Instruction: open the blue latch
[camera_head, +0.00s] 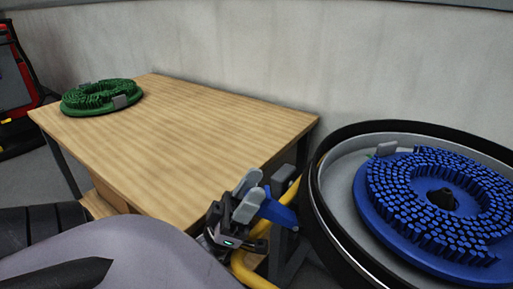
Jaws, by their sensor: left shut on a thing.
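The blue latch (283,214) is at the left side of the round tank, low beside its black rim. My left gripper (247,195) comes in from the lower left, and its grey fingers are shut on the latch. Part of the latch is hidden behind the fingers. The rest sticks out to the right and down. My right gripper is not in view.
The round tank (321,210) holds a blue scrubber brush (391,210) with many bristles. A yellow tube (244,270) runs below the gripper. A wooden table (190,130) stands behind, with a green brush (100,97) at its far left. Its middle is clear.

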